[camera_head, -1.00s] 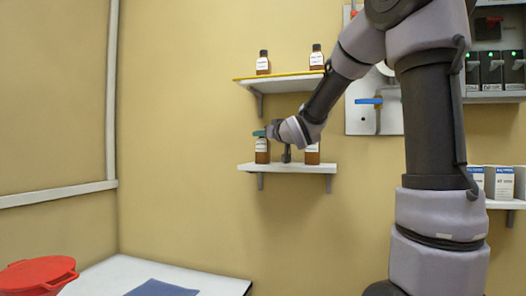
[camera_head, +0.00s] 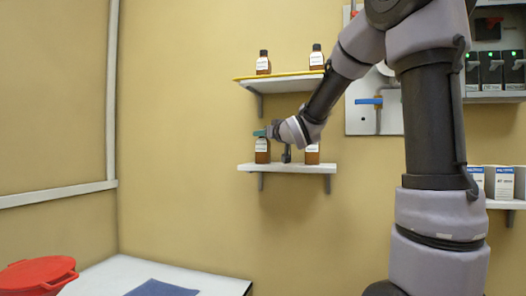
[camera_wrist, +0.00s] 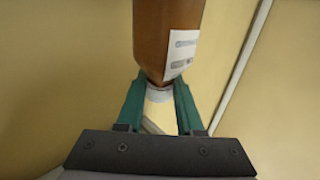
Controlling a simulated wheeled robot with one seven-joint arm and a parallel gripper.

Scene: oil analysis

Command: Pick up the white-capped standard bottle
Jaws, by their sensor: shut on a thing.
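A brown bottle with a white label (camera_head: 262,151) is at the left end of the lower wall shelf (camera_head: 287,168), upright. My gripper (camera_head: 260,133) is at its top, with a teal finger across the cap area in the head view. In the wrist view the same bottle (camera_wrist: 168,38) extends away between the teal fingers of my gripper (camera_wrist: 157,92), which are shut on its pale grey-white cap and neck (camera_wrist: 157,97). I cannot tell whether the base touches the shelf. A second brown bottle (camera_head: 312,156) stands on the right of this shelf, its top hidden by my wrist.
An upper shelf (camera_head: 282,85) with a yellow edge holds two dark-capped brown bottles (camera_head: 263,64), close above my arm. A valve panel with a blue handle (camera_head: 369,101) is to the right. A white table (camera_head: 120,273) and red container (camera_head: 38,275) are lower left.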

